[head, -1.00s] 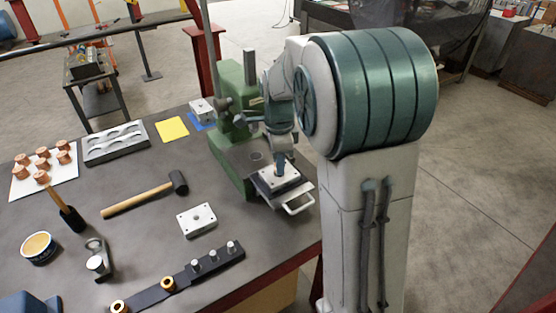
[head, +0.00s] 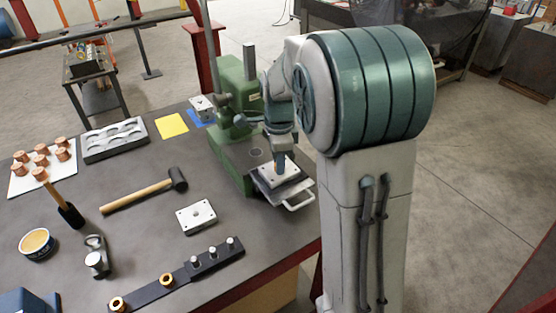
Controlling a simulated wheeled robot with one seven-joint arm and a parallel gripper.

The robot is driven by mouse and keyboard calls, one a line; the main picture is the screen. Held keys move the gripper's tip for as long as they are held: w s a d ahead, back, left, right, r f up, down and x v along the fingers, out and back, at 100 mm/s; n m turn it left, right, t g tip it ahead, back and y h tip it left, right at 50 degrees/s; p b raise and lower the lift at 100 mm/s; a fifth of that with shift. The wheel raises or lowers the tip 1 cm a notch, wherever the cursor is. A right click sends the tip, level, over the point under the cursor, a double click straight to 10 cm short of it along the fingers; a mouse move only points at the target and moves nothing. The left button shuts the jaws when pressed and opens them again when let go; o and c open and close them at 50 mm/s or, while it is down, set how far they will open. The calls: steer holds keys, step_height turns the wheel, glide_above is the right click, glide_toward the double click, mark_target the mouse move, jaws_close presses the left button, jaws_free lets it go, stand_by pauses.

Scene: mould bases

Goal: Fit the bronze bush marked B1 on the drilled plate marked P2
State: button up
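Two bronze-coloured rings that look like bushes, one (head: 118,303) nearer the front and one (head: 166,280) behind it, sit on a dark bar on the bench. Several copper-coloured bushes (head: 41,159) stand on a white sheet at the left. No B1 or P2 mark is readable. One light drilled plate (head: 196,217) lies flat mid-bench. Another light plate (head: 291,175) lies on a tray with a pale handle, before the green press. My gripper (head: 281,166) points down over this second plate; its fingertips are small and partly hidden, and I cannot tell whether they hold anything or touch it.
The green press (head: 233,85) stands close behind my gripper. Upright pins (head: 212,252) stand on the dark bar (head: 185,275). A mallet (head: 145,196), a grey recessed block (head: 115,142) and a round tub (head: 37,243) lie to the left. Bare bench lies around the mid-bench plate.

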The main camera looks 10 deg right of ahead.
steer(key=o, duration=0.4)
step_height(320, 180, up, 13)
steer(key=s+f+n+t, duration=0.1)
steer(key=s+f+n, duration=0.2)
steer(key=s+n, duration=0.3)
steer(key=s+f+n+t, duration=0.1)
steer(key=s+f+n, duration=0.2)
steer(key=s+n, duration=0.3)
steer(key=s+f+n+t, duration=0.1)
steer(key=s+f+n, duration=0.1)
steer(key=s+n, duration=0.5)
steer(key=shift+s+a+f, duration=0.1)
steer(key=shift+s+f, duration=0.1)
steer(key=shift+s, duration=0.4)
steer(key=shift+s+f, duration=0.2)
steer(key=shift+s, duration=0.4)
